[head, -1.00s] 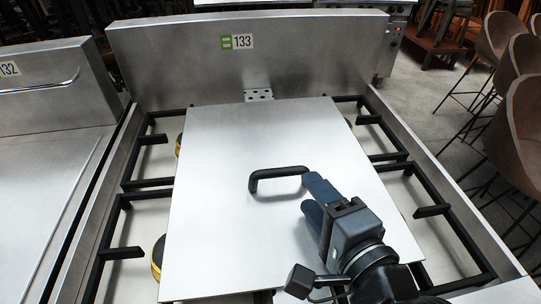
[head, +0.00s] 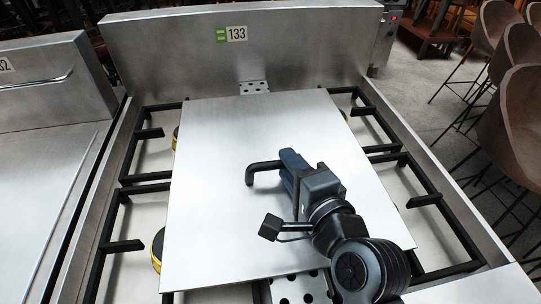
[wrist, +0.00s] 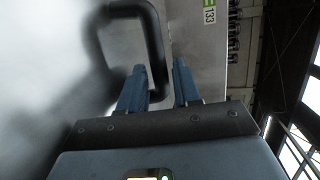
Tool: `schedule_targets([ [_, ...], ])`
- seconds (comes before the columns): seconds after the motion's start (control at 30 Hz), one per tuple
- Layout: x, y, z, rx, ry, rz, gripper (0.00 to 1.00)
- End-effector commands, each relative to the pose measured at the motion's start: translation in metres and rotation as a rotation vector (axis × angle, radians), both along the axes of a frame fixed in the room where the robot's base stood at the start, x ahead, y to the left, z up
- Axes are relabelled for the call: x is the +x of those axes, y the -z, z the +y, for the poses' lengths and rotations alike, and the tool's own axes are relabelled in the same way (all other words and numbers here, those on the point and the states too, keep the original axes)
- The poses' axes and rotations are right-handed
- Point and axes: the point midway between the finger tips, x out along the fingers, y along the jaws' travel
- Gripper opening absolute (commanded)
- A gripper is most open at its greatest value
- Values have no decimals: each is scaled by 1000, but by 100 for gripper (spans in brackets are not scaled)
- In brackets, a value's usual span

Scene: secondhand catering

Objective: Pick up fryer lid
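The fryer lid (head: 215,215) is a flat, pale metal plate lying across the black grates of the range. Its black bar handle (head: 262,166) stands up near the lid's middle and also shows at the top of the wrist view (wrist: 152,40). My gripper (head: 288,158) is low over the lid at the handle's right part, hiding that end in the head view. In the wrist view its two blue fingers (wrist: 160,75) are apart, with the handle's bar reaching into the gap between them. I cannot tell whether either finger touches it.
The range's tall back panel (head: 160,48) carries a tag marked 133 (head: 231,34). Black grates (head: 115,210) show on both sides of the lid. Another steel unit (head: 40,180) stands at the left. Brown stools (head: 515,115) stand on the floor at the right.

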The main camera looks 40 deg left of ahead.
Motion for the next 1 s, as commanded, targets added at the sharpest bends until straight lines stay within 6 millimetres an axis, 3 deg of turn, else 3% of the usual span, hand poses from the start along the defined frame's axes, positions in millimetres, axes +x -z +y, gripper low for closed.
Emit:
schedule_targets([
  [0.33,0,0,0,0,0,0,0],
  [1.0,0,1,0,-1,0,0,0],
])
